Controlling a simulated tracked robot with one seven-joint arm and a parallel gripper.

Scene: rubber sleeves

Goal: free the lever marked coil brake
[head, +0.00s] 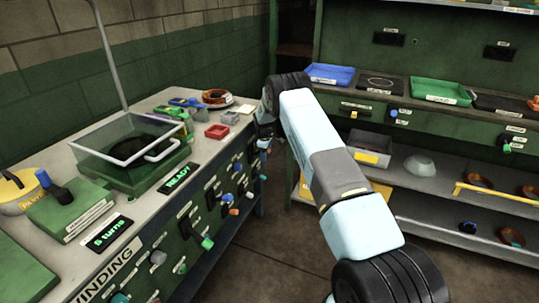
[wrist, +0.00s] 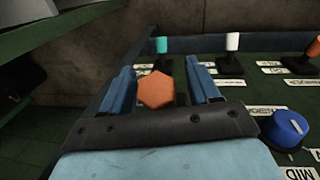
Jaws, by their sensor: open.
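My gripper (wrist: 159,66) is open in the wrist view, its two blue fingers apart. An orange six-sided piece (wrist: 157,90) shows between the fingers, with a visible gap to the right finger and a smaller one to the left. What is beneath it is hidden by the gripper body. No label that I can read says coil brake, so I cannot tell which lever bears that mark. In the head view my arm reaches to the far end of the bench's front panel (head: 178,262), and its gripper is mostly hidden there.
Beyond the fingers stand a teal-capped lever (wrist: 161,45) and a white-capped lever (wrist: 231,42). An orange-capped lever (wrist: 313,48) and a blue knob (wrist: 287,128) are to the right. A shelf unit (head: 455,118) stands right of the arm; open floor (head: 270,240) lies between.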

